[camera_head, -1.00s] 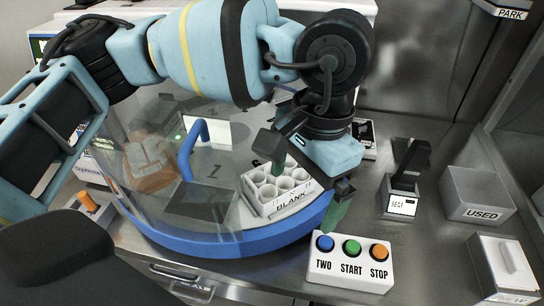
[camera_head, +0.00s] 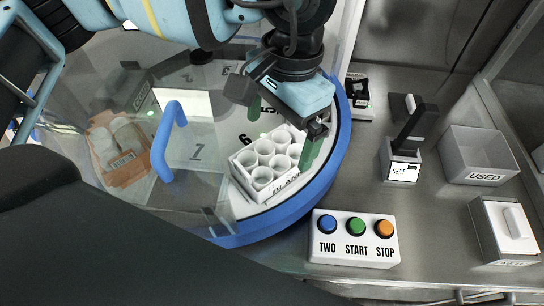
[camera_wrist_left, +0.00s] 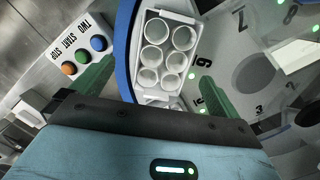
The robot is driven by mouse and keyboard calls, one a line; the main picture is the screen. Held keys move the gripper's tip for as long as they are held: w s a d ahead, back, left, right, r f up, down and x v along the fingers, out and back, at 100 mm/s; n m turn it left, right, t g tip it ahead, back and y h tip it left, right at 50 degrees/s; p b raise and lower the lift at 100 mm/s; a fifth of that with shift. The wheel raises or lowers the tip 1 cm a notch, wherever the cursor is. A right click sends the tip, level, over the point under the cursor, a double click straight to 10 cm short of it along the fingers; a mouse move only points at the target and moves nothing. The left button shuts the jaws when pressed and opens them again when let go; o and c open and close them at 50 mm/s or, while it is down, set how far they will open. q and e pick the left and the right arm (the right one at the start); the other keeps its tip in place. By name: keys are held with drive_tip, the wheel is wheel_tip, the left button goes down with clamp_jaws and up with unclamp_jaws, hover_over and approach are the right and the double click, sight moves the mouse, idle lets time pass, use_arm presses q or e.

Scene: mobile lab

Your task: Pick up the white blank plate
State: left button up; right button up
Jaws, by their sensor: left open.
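The white blank plate (camera_head: 241,163) is a block with several round wells and a front label that partly reads "BLANK". It sits on the blue-rimmed round turntable, at the opening in the clear cover. It also shows upright in the left wrist view (camera_wrist_left: 139,52). My left gripper (camera_head: 283,130) is open, its green fingers pointing down by the plate's back and right side. In the left wrist view the left gripper's fingers (camera_wrist_left: 157,85) lie on either side of the plate's near end, with nothing seen held between them. My right gripper is not in view.
An orange-brown rack (camera_head: 118,150) stands under the clear cover, beside a blue handle (camera_head: 163,140). A button box (camera_head: 354,252) is at the front. A sealer marked SEAT (camera_head: 402,160), a USED bin (camera_head: 480,157) and a lidded white box (camera_head: 505,232) stand right.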

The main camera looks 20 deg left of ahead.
sight(273, 155)
use_arm(q)
drive_tip(key=shift+a+f+p, duration=0.15)
drive_tip(key=shift+a+f, duration=0.1)
drive_tip(key=shift+f, duration=1.25)
drive_tip(key=shift+a+f+p, duration=0.15)
drive_tip(key=shift+a+f, duration=0.05)
drive_tip(key=shift+f, duration=1.25)
drive_tip(key=c, duration=1)
drive_tip(key=shift+c, duration=0.2)
drive_tip(key=shift+r, duration=0.15)
wheel_tip(273, 155, up, 18)
